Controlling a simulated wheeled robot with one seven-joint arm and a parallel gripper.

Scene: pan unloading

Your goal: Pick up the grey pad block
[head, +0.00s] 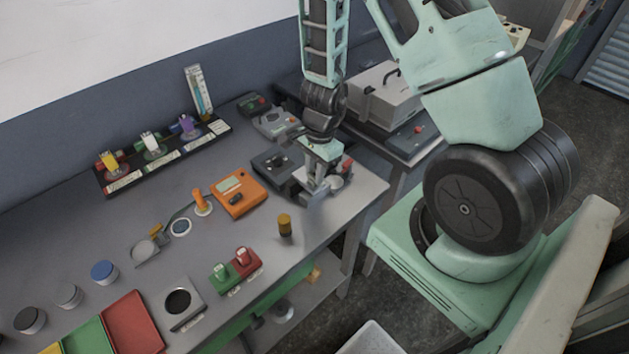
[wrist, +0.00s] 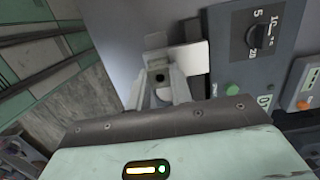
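My gripper (head: 320,184) points down over the right end of the bench, just right of a dark grey dial unit (head: 272,161). In the wrist view my gripper's pale fingers (wrist: 160,82) are close together in front of a light plate (wrist: 193,58) with a small grey upright piece at its top. I cannot tell for sure whether that piece is the grey pad block, or whether the fingers touch it. A pale round piece (head: 336,183) shows beside the fingertips in the head view. The fingers hide much of this spot, and their opening is unclear.
The dial unit, with a green button (wrist: 233,89), stands close to my gripper. An orange meter (head: 240,193) and an amber cylinder (head: 285,225) stand left and nearer. The bench edge is close at right. Bare bench (head: 325,218) lies in front.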

